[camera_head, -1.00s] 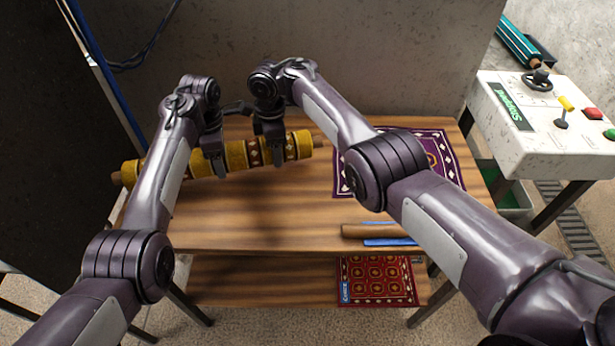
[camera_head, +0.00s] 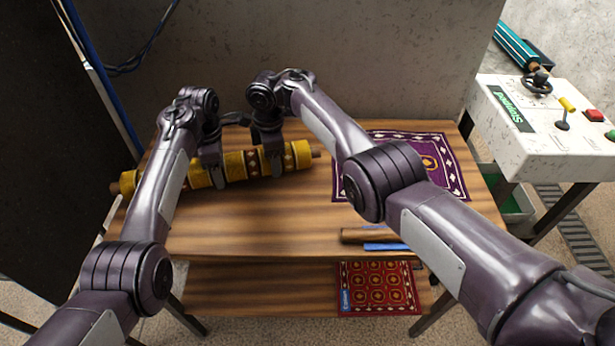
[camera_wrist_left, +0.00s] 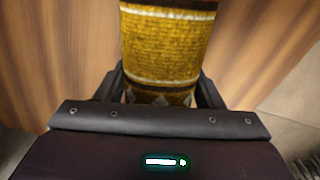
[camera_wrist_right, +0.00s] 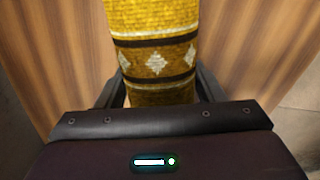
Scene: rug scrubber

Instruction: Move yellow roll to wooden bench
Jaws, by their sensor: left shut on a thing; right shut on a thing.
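The yellow roll (camera_head: 237,166), a rolled rug with brown and white patterned bands, lies lengthwise over the back left of the wooden bench (camera_head: 270,225). Its left end sticks out past my left arm. My left gripper (camera_head: 216,180) is shut on the roll near its middle. My right gripper (camera_head: 275,168) is shut on it nearer the right end. The roll runs between the fingers in the left wrist view (camera_wrist_left: 168,45) and in the right wrist view (camera_wrist_right: 155,50). I cannot tell whether its underside touches the bench top or hangs just above it.
A purple patterned rug (camera_head: 440,165) lies at the bench's right. A brown tube (camera_head: 362,235) and a blue item (camera_head: 388,247) lie at the front edge. A red rug (camera_head: 378,288) is on the lower shelf. A white control box (camera_head: 550,125) stands right. The front middle is clear.

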